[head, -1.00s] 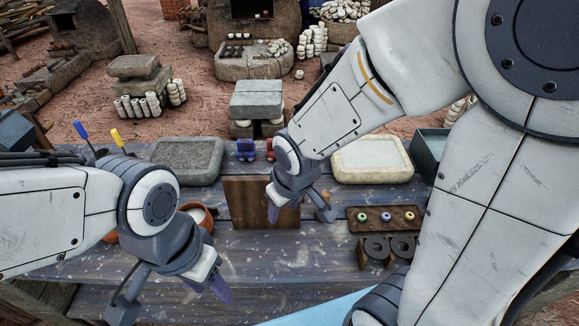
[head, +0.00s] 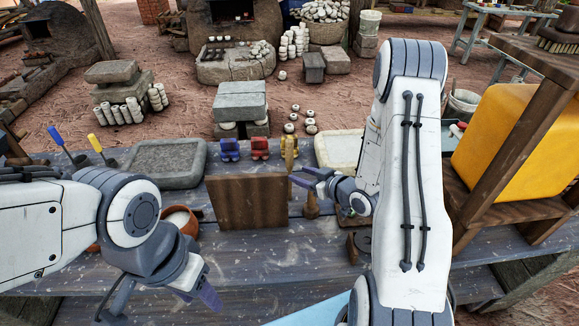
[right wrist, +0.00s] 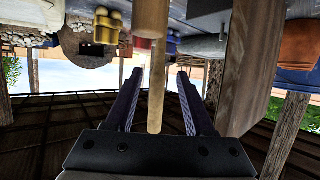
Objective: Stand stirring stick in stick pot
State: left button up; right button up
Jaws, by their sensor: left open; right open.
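A pale wooden stick (head: 289,153), likely the stirring stick, stands upright beside the right edge of a brown board. My right gripper (head: 298,177) is open at it. In the right wrist view the stick (right wrist: 154,75) lies between the two spread fingers, with a gap on each side. My left gripper (head: 163,298) is open and empty over the table's front.
The brown board (head: 248,203) stands upright mid-table. Blue (head: 230,150), red (head: 260,148) and yellow (head: 287,146) figures stand behind it. A brown tapered piece (head: 311,204) is right of the board. A grey stone tray (head: 168,163) is behind left. A shelf with a yellow box (head: 508,143) is at right.

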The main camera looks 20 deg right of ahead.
aim_at(291, 170)
jog(key=x, duration=0.4)
jog(key=shift+w+a+p, duration=0.1)
jog(key=shift+p, duration=0.3)
jog(key=shift+w+a, duration=0.1)
jog(key=shift+w, duration=0.25)
jog(key=p+x, duration=0.2)
jog(key=x, duration=0.2)
jog(key=shift+w+f, duration=0.2)
grip_shut()
